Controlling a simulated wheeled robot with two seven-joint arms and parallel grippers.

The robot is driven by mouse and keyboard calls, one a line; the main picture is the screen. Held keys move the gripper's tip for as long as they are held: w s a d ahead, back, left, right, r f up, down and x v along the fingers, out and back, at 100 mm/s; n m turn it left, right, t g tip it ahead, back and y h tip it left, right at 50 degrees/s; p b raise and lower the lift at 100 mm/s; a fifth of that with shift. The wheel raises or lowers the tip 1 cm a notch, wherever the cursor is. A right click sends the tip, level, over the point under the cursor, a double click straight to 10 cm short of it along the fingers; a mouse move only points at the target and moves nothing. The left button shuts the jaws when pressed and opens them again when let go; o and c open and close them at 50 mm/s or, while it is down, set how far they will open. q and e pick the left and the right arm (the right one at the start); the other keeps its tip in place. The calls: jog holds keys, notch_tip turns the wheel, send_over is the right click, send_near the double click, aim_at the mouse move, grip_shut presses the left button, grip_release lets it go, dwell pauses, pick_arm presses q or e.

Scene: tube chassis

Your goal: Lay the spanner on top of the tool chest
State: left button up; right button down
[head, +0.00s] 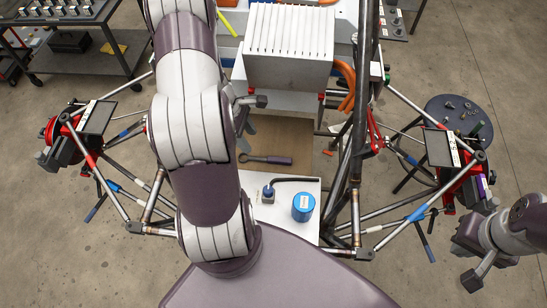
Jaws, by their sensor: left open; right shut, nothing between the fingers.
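The spanner (265,160) lies flat on a brown board (290,138) inside the tube frame. It has a dark ring end at the left and a purple part at the right. My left gripper (252,118) is open and empty just above the spanner in the picture, partly hidden by my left arm. My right gripper (472,280) is shut and empty at the lower right, far from the spanner. I cannot tell for sure which thing is the tool chest. A white ridged box (289,70) stands beyond the board.
A white surface (283,217) with a blue can (303,207) and a black cable is nearer me. Steel tubes (357,130) rise right of the board. A round dark stool (455,116) and a grey workbench (100,15) stand outside the frame.

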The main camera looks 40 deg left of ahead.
aim_at(272, 158)
pick_arm(q)
jog(key=shift+n+t, duration=0.3)
jog(key=shift+n, duration=0.3)
jog(key=x, duration=0.4)
jog(key=w+b+x, duration=0.1)
jog(key=x, duration=0.3)
jog(key=d+x, duration=0.1)
jog(key=x, duration=0.3)
jog(key=shift+w+d, duration=0.15)
jog(key=shift+w, duration=0.15)
jog(key=shift+r, duration=0.1)
grip_shut()
